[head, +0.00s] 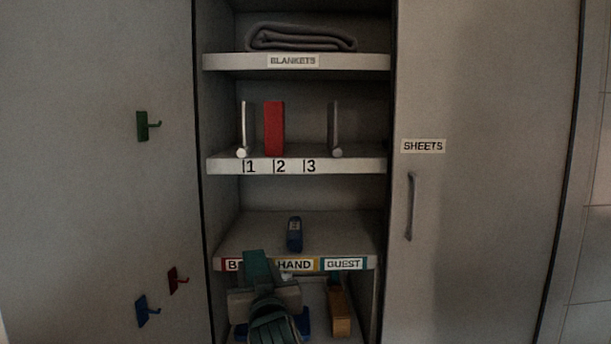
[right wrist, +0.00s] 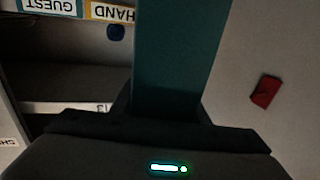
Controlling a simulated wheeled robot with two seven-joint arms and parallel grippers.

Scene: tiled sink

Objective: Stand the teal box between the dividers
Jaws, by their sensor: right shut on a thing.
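The teal box (head: 257,266) is held in my right gripper (head: 263,288), in front of the lower shelf edge at the bottom of the head view. In the right wrist view the teal box (right wrist: 178,58) rises from between the fingers of my right gripper (right wrist: 171,112), which is shut on it. Two upright dividers, the left one (head: 248,127) and the right one (head: 334,128), stand on the middle shelf (head: 360,165) marked 1, 2, 3. A red box (head: 274,128) stands just right of the left divider. The space from it to the right divider is empty. My left gripper is not in view.
A blue object (head: 294,234) stands on the labelled lower shelf (head: 372,263). A folded blanket (head: 300,38) lies on the top shelf. An orange-brown object (head: 339,312) is at lower right. Green (head: 143,126), red (head: 174,283) and blue (head: 143,311) hooks stick out at left.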

